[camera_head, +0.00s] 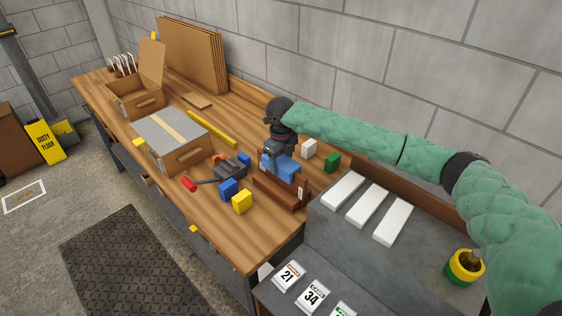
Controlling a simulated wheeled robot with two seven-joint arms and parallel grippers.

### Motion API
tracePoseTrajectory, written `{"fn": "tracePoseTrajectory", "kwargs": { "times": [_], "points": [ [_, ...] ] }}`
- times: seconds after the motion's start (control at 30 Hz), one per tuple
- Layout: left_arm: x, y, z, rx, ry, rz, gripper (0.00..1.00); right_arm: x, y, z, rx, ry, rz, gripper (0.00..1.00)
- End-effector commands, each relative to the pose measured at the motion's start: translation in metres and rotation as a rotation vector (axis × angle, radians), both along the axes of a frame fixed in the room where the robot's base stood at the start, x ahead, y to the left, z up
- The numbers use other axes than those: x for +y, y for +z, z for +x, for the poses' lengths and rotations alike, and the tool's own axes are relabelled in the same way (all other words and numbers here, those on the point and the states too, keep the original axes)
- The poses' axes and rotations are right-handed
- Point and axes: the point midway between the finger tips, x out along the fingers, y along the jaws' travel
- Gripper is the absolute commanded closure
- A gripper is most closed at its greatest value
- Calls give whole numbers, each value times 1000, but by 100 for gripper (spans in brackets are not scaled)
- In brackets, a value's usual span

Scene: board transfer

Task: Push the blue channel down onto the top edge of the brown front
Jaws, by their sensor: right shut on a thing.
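The blue channel (287,170) is over the top of the brown front (276,192), which stands upright on the wooden bench. From here I cannot tell whether the channel is fully seated on the edge. My right gripper (272,156) comes down from the green-sleeved arm and is shut on the blue channel at its far left end. The fingertips are small and partly hidden against the channel. My left gripper is out of view.
Blue (229,188), yellow (242,202), white (309,148) and green (332,161) blocks lie near the brown front. A dark tool (232,168) and a grey-topped box (172,140) are to the left. White strips (367,207) lie on the grey surface at right.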

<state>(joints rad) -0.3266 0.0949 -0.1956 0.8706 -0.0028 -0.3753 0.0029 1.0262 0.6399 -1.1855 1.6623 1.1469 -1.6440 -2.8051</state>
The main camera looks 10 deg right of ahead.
Motion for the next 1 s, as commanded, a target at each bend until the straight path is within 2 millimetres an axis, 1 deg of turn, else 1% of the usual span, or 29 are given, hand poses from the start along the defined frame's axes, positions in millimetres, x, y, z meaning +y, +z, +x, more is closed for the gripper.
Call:
{"fn": "tracePoseTrajectory", "kwargs": {
  "times": [0.4,0.57,0.77,0.8,0.87,0.9,0.93,1.0],
  "points": [
    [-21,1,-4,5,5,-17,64,0,-2,0,0,0,0,68],
    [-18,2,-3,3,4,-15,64,0,-4,0,0,0,0,68],
    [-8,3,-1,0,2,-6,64,0,-4,0,0,0,0,68],
    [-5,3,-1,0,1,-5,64,0,-4,0,0,0,0,42],
    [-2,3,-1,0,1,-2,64,0,-4,0,0,0,0,31],
    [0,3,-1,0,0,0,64,0,-4,0,0,0,0,23],
    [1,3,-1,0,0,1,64,0,-4,0,0,0,0,21],
    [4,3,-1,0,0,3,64,0,-4,0,0,0,0,21]
  ]
}}
